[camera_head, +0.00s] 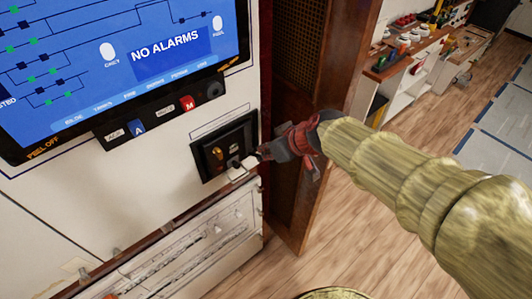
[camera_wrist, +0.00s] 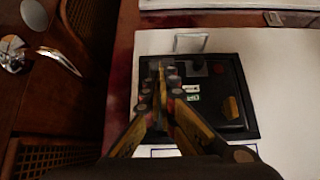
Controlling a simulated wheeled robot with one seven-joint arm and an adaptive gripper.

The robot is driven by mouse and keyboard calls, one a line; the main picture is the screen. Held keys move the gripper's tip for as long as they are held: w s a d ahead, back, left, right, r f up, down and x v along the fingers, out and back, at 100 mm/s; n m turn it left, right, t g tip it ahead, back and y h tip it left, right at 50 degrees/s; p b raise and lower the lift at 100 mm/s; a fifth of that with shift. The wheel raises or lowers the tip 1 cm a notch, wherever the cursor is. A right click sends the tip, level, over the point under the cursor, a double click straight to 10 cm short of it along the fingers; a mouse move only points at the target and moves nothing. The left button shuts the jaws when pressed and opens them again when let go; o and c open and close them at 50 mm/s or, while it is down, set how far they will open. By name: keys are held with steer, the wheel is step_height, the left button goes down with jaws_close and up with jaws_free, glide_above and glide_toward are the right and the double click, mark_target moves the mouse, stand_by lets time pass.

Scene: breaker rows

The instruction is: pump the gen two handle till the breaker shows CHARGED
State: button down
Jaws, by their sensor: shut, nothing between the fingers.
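A black breaker panel (camera_head: 208,168) is set in the white cabinet front. It also shows in the wrist view (camera_wrist: 222,130). A pale, flat-ended handle (camera_head: 240,172) sticks out at its lower right; in the wrist view the handle (camera_wrist: 190,42) is at the panel's upper edge. My gripper (camera_head: 261,153) is shut and empty, beside the handle in the head view. In the wrist view its fingertips (camera_wrist: 165,70) are left of the handle's base; contact cannot be told. Small white and green indicators (camera_wrist: 192,93) show beside the fingers, their words unreadable. The generator label is unreadable.
A brass-coloured knob (camera_head: 217,153) is on the panel. A screen (camera_head: 120,60) reading NO ALARMS is above left, with buttons (camera_head: 187,103) under it. A brown wooden door frame (camera_head: 297,205) stands close to the right of the cabinet. Open wooden floor (camera_head: 350,240) lies right of it.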

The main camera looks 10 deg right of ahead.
steer(key=shift+s+d+f+b, duration=0.2)
steer(key=shift+s+f+b, duration=0.25)
steer(key=shift+b, duration=1.6)
stand_by(0.4)
steer(key=shift+w, duration=0.1)
stand_by(0.4)
